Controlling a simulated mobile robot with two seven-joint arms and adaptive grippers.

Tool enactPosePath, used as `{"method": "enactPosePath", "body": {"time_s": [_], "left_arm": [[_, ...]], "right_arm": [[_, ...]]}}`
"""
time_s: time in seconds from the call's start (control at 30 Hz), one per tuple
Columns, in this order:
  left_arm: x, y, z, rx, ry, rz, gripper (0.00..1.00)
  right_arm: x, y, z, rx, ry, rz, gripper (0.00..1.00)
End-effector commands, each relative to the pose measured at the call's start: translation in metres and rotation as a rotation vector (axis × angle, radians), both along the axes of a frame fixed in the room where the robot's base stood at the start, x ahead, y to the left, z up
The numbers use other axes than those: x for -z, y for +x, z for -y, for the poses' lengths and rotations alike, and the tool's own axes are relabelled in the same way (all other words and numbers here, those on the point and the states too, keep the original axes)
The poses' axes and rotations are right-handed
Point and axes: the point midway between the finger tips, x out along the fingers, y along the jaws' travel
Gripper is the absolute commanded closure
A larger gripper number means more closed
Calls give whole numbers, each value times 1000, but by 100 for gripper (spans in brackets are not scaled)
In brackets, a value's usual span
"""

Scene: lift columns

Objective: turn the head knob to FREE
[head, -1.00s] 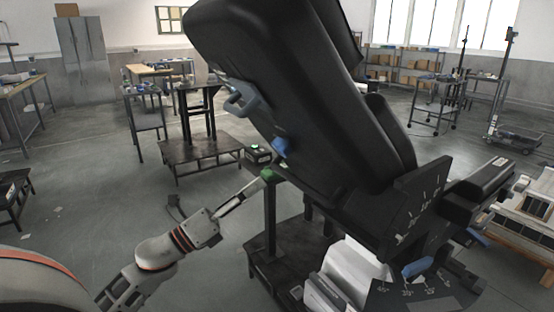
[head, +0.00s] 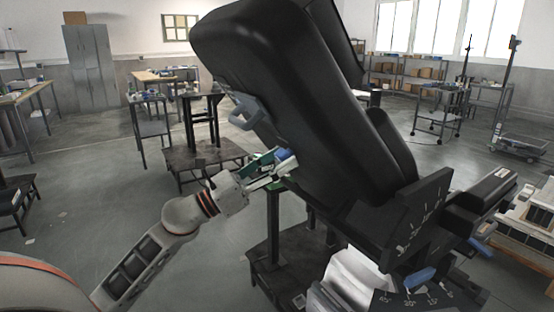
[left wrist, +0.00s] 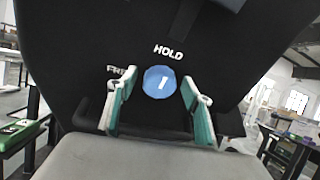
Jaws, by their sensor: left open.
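The head knob (left wrist: 157,88) is a round blue knob on the black panel in the left wrist view. Its white mark points up and slightly right, toward the word HOLD (left wrist: 169,52). The word FREE (left wrist: 114,70) is to the upper left, partly hidden by a finger. In the head view the blue knob (head: 284,155) is on the left side of the black padded backrest (head: 290,80). My left gripper (head: 272,172) is open, with its green-tipped fingers on either side of the knob; I cannot tell if they touch it. My right gripper is not in view.
A grey-blue handle (head: 246,112) sticks out of the backrest above the knob. A dark stand (head: 275,225) is below the gripper. Blue levers (head: 418,278) are lower right on the chair. Open floor (head: 100,200) lies to the left.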

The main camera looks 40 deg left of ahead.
Motion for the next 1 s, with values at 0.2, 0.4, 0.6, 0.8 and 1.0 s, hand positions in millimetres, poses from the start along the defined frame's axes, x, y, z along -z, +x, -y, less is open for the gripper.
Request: {"method": "enactPosePath", "body": {"time_s": [0.2,0.4,0.6,0.8,1.0], "left_arm": [[1,1,0,0,-1,-2,50],[1,0,0,0,-1,-2,88],[1,1,0,4,-5,-3,88],[2,1,0,35,-45,-20,88],[4,2,-1,112,-138,-60,88]], "right_arm": [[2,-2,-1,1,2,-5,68],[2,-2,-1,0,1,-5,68],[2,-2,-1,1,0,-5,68],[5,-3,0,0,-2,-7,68],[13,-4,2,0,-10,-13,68]]}}
